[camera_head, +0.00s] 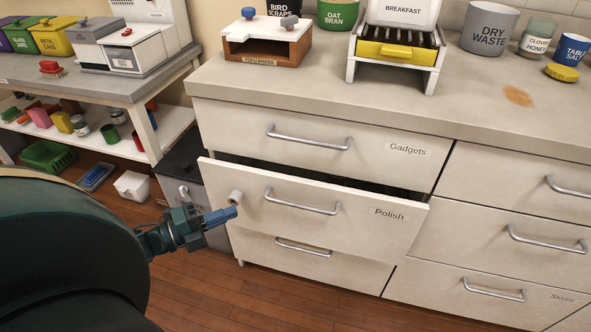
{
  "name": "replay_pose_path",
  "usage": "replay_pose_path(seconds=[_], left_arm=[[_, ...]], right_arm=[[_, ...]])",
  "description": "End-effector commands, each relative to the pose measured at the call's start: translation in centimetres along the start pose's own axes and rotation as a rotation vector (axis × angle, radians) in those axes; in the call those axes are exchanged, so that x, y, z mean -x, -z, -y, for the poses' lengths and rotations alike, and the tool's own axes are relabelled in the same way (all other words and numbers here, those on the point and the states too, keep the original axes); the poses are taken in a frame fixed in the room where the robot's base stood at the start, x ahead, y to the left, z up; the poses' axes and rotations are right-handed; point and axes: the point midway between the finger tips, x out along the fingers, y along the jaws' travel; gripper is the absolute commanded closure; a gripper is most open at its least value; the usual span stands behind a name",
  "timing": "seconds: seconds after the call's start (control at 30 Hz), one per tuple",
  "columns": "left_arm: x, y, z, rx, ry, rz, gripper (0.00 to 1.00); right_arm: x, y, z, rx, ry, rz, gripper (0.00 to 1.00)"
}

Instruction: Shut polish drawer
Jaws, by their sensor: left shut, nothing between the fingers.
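The polish drawer (325,222) is the middle drawer of the left column, labelled "Polish". It stands partly open, with a dark gap above its front. Its silver bar handle (302,207) is at the middle of the front. My left gripper (232,212) is shut and empty, in front of the left part of the drawer front and left of the handle. Its blue fingertips appear close to the front; I cannot tell if they touch. My right gripper is not in view.
The gadgets drawer (317,142) above is shut. Another drawer (311,263) lies below, and more drawers stand to the right. A grey bin (182,164) and a side shelf unit (110,92) stand at the left. The wooden floor (255,305) in front is clear.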

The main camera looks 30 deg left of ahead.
Motion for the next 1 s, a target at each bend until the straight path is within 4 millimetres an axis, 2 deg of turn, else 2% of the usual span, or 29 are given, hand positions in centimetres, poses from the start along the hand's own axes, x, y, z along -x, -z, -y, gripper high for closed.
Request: replay_pose_path(seconds=[0.1,0.23,0.63,0.8,1.0], left_arm=[[0.3,-0.1,0.2,-0.005,0.0,0.007,1.0],[-1.3,-0.2,0.1,-0.007,0.002,0.006,1.0],[-9.8,-0.2,0.1,-0.006,0.003,0.007,1.0],[-11.3,-2.0,0.0,-0.006,-0.001,0.007,1.0],[-12.1,-2.9,0.0,-0.004,-0.002,0.007,1.0]], right_arm=[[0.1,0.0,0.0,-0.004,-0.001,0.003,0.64],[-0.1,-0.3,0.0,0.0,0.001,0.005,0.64],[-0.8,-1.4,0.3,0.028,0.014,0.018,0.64],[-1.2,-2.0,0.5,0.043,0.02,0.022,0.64],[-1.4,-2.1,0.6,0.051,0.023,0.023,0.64]])
